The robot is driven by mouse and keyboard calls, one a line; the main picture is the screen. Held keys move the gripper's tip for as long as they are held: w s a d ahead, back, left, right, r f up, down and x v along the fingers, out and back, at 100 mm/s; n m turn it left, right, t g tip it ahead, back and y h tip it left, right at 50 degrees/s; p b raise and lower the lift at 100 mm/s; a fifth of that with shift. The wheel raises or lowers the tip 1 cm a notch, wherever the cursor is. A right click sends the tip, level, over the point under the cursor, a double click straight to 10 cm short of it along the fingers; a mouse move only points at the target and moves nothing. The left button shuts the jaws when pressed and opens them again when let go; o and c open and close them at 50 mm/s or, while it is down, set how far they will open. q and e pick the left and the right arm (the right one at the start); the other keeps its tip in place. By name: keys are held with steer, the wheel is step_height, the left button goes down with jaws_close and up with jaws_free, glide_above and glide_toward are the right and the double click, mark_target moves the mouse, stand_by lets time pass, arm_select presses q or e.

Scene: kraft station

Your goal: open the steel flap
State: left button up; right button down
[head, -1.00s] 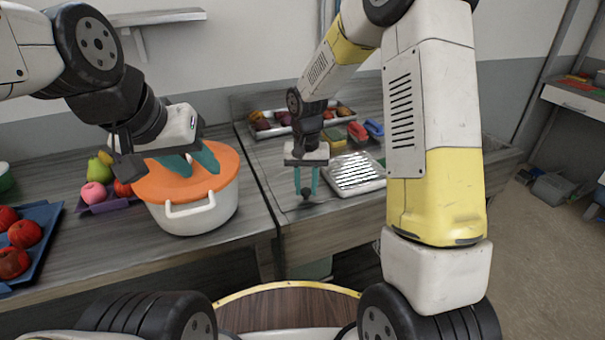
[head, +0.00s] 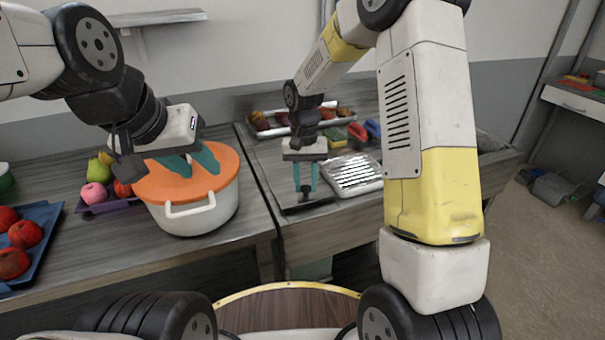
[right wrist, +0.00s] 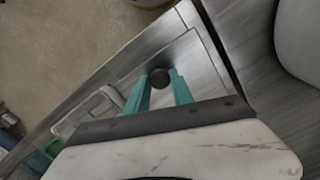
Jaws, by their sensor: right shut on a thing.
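The steel flap (head: 280,190) is a grey panel set into the counter near its front edge. Its surface also shows in the right wrist view (right wrist: 197,62). It has a round dark knob (right wrist: 158,78). My right gripper (head: 305,188) is shut on this knob, with one teal finger on each side. A dark line under the flap's front edge suggests that it is slightly raised; the angle is hard to tell. My left gripper (head: 200,172) hangs over the orange lid of a white pot, its teal fingers apart; whether they touch the lid is unclear.
The white pot (head: 200,212) with its orange lid (head: 230,165) stands left of the flap. A ribbed metal tray (head: 355,173) lies close to its right. Behind are a food tray (head: 265,131) and coloured blocks. Fruit trays stand further left.

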steer(key=r+g, duration=0.1)
steer(key=w+r+g, duration=0.1)
steer(key=w+a+r+g+h, duration=0.1)
steer(key=shift+w+r, duration=0.2)
steer(key=shift+r, duration=0.2)
steer(key=shift+w+a+r+g+h, duration=0.15)
steer(key=shift+w+r+g+h, duration=0.1)
steer(key=shift+w+r+g, duration=0.4)
steer(key=shift+w+a+r+g+h, duration=0.15)
steer(key=shift+w+r+g+h, duration=0.1)
steer(key=shift+w+r+g, duration=0.4)
steer(key=shift+s, duration=0.15)
steer(key=c, duration=1.1)
jaws_free()
